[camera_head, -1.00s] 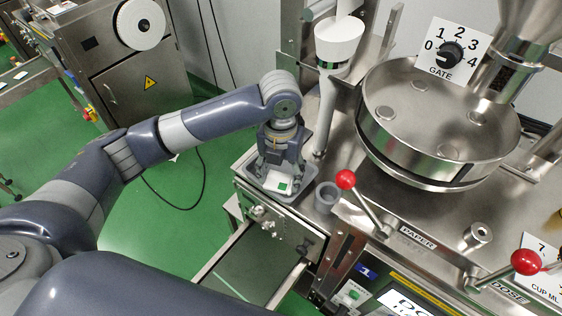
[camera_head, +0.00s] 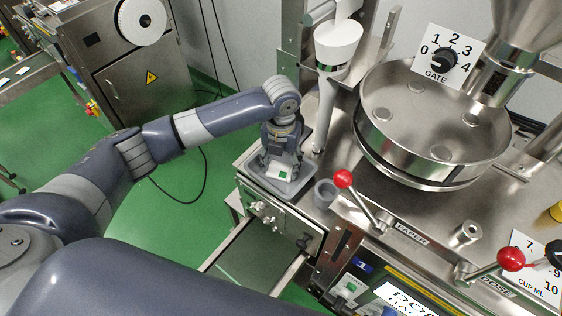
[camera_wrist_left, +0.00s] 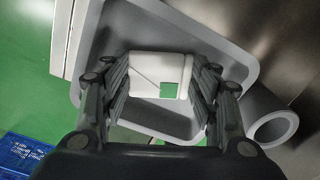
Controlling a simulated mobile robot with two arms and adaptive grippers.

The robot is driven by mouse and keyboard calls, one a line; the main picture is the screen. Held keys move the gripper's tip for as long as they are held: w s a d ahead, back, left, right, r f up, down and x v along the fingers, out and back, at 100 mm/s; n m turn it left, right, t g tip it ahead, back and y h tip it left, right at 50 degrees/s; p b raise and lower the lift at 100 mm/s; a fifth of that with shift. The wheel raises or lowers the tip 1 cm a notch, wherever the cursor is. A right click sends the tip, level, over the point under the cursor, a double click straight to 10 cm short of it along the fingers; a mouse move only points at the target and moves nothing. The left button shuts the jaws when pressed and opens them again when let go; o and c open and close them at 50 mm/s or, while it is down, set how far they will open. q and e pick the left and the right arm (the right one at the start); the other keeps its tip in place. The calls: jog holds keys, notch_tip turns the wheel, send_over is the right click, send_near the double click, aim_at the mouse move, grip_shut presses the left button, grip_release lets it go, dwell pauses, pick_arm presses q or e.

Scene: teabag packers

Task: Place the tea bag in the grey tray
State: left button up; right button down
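The tea bag (camera_head: 279,173) is a small white packet with a green square label. My left gripper (camera_head: 280,167) points down and is shut on the tea bag. In the left wrist view the tea bag (camera_wrist_left: 158,76) sits between the two fingers, which touch its sides. The grey tray (camera_head: 300,187) is shallow, with rounded corners, on the machine's front left corner. In the left wrist view the tray (camera_wrist_left: 222,45) lies behind the tea bag. I cannot tell whether the tea bag touches the tray floor. My right gripper is out of view.
A small grey cup (camera_head: 325,192) stands just right of the tray, close to the fingers. A red-knobbed lever (camera_head: 343,179) and a large steel drum (camera_head: 435,115) are further right. A white funnel (camera_head: 338,42) rises behind. An open chute (camera_head: 250,258) lies below the tray.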

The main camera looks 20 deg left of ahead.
aim_at(281, 168)
pick_arm(q)
jog(key=shift+f, duration=0.15)
jog(key=o, duration=0.6)
notch_tip(281, 168, up, 12)
jog(key=b, duration=0.3)
jog(key=shift+r, duration=0.2)
jog(key=shift+r, duration=0.1)
